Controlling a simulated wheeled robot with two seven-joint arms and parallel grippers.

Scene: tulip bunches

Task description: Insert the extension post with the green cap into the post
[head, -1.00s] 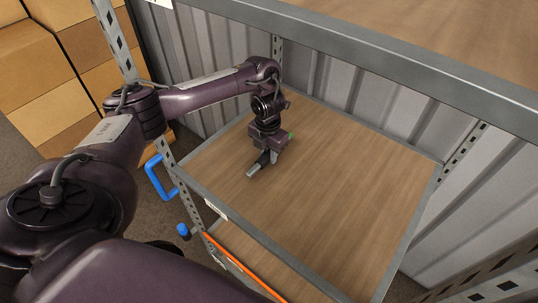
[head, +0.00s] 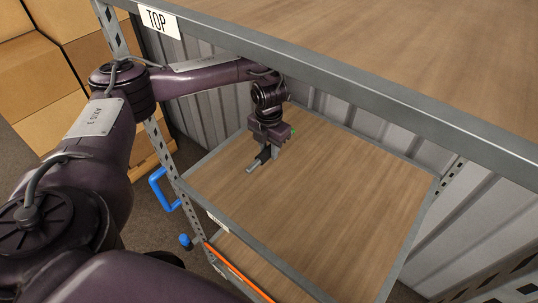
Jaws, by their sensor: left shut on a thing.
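My left gripper (head: 266,154) is over the lower wooden shelf board, towards its left back part, pointing down. It is shut on a thin grey piece (head: 253,167), which looks like the extension post and sticks out to the lower left. A small green spot (head: 292,131) shows on the far side of the gripper, roughly in line with it; it may be the green cap. The gripper hides the middle of the piece. I cannot make out which part is the receiving post. My right gripper is not in view.
A grey rack holds a top board (head: 330,40) labelled TOP (head: 159,21) above my left forearm. The lower board (head: 340,200) is otherwise clear. A perforated upright (head: 164,147), a blue handle (head: 164,188) and an orange strip (head: 238,272) are at the front left. Cardboard boxes (head: 45,120) stand behind.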

